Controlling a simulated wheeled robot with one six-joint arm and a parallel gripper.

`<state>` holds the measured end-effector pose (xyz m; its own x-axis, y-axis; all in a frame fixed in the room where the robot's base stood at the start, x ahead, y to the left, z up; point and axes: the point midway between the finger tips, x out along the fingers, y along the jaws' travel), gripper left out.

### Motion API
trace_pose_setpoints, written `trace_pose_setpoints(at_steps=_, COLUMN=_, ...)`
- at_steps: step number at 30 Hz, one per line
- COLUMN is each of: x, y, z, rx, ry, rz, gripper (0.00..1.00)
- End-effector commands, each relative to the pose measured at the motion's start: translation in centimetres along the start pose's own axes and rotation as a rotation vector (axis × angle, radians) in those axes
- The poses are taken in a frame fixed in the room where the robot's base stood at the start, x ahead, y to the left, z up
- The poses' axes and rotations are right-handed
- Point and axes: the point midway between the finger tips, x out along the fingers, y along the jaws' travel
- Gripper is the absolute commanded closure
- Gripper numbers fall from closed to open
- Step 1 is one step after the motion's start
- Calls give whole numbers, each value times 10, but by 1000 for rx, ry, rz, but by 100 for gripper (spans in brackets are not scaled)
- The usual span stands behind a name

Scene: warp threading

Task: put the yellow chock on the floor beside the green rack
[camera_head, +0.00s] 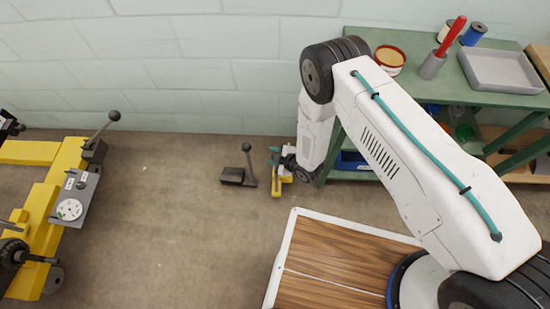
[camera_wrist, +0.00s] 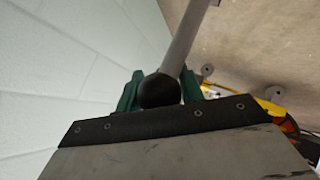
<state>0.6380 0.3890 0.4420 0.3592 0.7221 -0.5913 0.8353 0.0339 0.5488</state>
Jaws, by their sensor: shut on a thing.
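The yellow chock (camera_head: 277,190) shows small in the head view, at floor level just left of the green rack's (camera_head: 327,170) front left leg. My gripper (camera_head: 274,156) reaches down beside the rack with its teal fingers pointing left, and is shut on the chock. The grip itself is too small to see clearly. In the wrist view, my green fingers (camera_wrist: 160,88) show behind a grey, dark-edged body that fills the lower part. The chock cannot be clearly made out there. Whether it rests fully on the floor cannot be told.
A dark floor box with a ball-topped lever (camera_head: 249,165) stands just left of my gripper; its black knob (camera_wrist: 159,91) shows between my fingers in the wrist view. A yellow machine (camera_head: 40,200) stands far left. The floor between is clear. A pale wall runs behind.

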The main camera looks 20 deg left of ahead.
Motion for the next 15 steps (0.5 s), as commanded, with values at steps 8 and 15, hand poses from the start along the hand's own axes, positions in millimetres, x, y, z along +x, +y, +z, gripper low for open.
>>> trace_pose_setpoints(at_steps=8, x=10, y=1, z=11, rx=-2, ry=2, rz=2, gripper=100)
trace_pose_setpoints(at_steps=15, x=21, y=-9, z=22, rx=-2, ry=2, rz=3, gripper=100)
